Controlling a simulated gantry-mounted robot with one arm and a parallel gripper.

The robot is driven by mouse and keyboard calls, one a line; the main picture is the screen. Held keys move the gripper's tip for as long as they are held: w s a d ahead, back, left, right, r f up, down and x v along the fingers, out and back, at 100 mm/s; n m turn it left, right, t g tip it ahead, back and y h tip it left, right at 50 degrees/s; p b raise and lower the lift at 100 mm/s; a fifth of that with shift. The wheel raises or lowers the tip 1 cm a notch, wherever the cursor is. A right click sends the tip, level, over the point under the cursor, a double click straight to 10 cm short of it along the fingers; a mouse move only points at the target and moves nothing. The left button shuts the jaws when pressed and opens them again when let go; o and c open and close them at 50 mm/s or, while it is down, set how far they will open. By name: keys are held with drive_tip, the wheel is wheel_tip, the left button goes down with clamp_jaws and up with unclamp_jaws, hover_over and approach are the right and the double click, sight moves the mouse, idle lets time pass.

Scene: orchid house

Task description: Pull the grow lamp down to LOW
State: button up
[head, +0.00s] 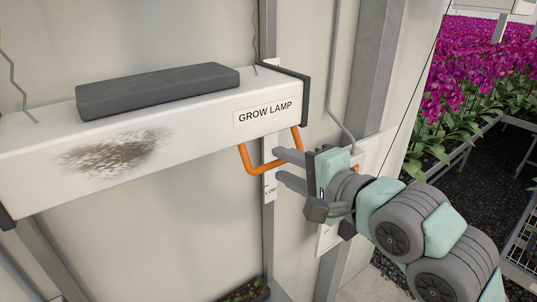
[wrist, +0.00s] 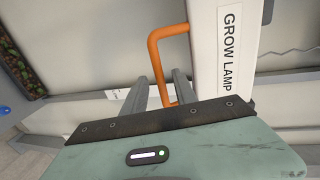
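The white grow lamp (head: 190,115) spans the left of the head view, with a black-lettered GROW LAMP label (head: 265,112). An orange handle (head: 246,160) hangs from its underside near the right end; it also shows in the wrist view (wrist: 154,62). A LOW mark (head: 270,191) is on the upright strip behind, below the handle. My gripper (head: 278,165) is open, its two grey fingers apart at the handle's right side. In the wrist view the handle's bar appears between the fingers (wrist: 161,80), with gaps beside it. I cannot tell whether either finger touches it.
A dark grey box (head: 158,90) lies on top of the lamp, and a dark smudge (head: 115,152) marks its front. A grey post (head: 362,75) and a conduit stand behind my gripper. Purple orchids (head: 480,70) on benches fill the right. A planter (head: 247,291) is below.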

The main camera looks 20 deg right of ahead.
drive_tip(key=shift+p+x, duration=0.5)
drive_tip(key=shift+x, duration=2.2)
drive_tip(key=shift+r, duration=0.1)
clamp_jaws()
